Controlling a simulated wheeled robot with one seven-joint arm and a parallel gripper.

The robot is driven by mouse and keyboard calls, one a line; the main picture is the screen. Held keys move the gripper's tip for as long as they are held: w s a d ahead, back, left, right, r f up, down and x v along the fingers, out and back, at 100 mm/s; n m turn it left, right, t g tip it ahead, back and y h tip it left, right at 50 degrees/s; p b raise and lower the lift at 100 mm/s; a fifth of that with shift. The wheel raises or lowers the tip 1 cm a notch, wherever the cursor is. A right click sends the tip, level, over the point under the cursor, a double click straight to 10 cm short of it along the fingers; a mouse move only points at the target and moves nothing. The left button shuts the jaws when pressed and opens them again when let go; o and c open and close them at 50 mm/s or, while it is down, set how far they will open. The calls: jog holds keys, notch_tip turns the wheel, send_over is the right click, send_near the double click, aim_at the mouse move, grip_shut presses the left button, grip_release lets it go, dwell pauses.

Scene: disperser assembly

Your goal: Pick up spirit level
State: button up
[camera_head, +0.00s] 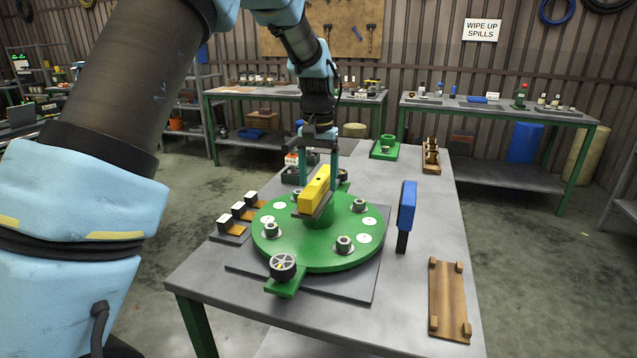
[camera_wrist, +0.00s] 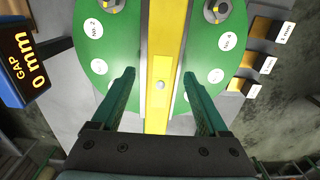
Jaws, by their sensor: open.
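The yellow spirit level (camera_head: 314,192) lies on top of the middle of the green round disperser plate (camera_head: 290,255). In the wrist view the spirit level (camera_wrist: 161,75) runs lengthwise up the picture, with a small round spot on it. My gripper (camera_head: 319,185) points down over the level. In the wrist view my gripper (camera_wrist: 162,90) has one green finger on each side of the level, with a visible gap on both sides. The jaws are open and hold nothing. How far the fingertips reach down beside the level is hard to tell.
Bolts with nuts (camera_head: 344,243) stand around the plate. A wooden tray (camera_head: 449,300) lies at the front right. Small labelled blocks (camera_head: 238,211) sit at the left. The table's right side (camera_head: 400,290) has free room.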

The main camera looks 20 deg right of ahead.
jog(key=shift+f, duration=0.6)
grip_shut()
jog(key=shift+r, duration=0.1)
dwell(0.3)
